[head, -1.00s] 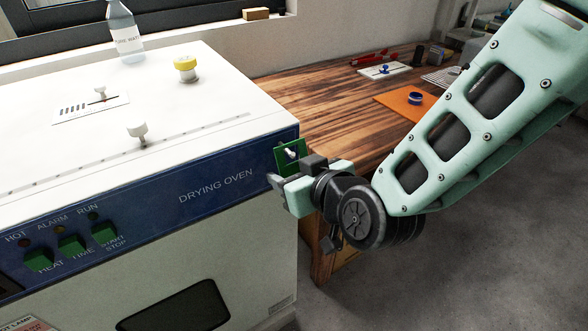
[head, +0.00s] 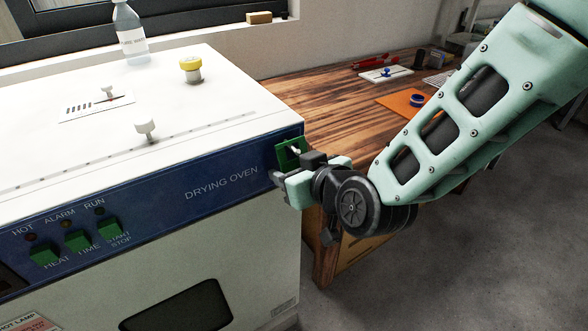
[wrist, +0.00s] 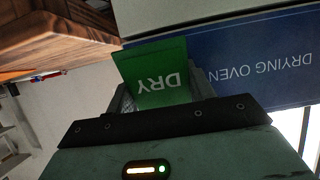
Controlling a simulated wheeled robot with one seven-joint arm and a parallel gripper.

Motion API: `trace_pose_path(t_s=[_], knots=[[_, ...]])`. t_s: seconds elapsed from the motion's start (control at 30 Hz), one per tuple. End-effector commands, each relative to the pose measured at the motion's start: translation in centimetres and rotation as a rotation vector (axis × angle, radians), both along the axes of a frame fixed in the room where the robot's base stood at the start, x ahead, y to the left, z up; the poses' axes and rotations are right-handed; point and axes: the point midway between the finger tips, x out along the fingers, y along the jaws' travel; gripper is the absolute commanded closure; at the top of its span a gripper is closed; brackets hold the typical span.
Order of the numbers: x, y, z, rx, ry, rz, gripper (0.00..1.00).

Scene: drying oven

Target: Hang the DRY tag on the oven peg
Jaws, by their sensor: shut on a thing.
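The green DRY tag (head: 283,157) is at the right end of the blue oven panel in the head view. In the wrist view the tag (wrist: 160,72) stands between my fingers, its white lettering upside down. My gripper (head: 294,170) is shut on the tag's lower part. The small pale peg (head: 294,150) shows at the upper part of the tag, in front of a dark gap. I cannot tell whether the peg passes through the tag's hole. The drying oven (head: 222,180) fills the left of the head view.
A yellow-capped jar (head: 191,70), a white knob (head: 147,131) and a clear bottle (head: 129,35) stand on or behind the oven top. A wooden bench (head: 330,110) with an orange mat (head: 400,98) is behind my arm. Open floor lies at the right.

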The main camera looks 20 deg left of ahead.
Motion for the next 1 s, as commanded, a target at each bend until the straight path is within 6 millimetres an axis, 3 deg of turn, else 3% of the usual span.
trace_pose_path(t_s=[0.1,0.13,0.2,0.23,0.63,1.0], knots=[[0.0,0.0,0.0,0.0,0.0,0.0,0.71],[0.0,0.0,0.0,0.0,0.0,0.0,0.44],[0.0,0.0,0.0,0.0,0.0,0.0,0.25],[0.0,0.0,0.0,0.0,0.0,0.0,0.21],[-0.6,-0.6,0.5,0.0,-0.001,0.0,0.21],[-5.2,-6.0,3.7,-0.001,-0.003,0.001,0.21]])
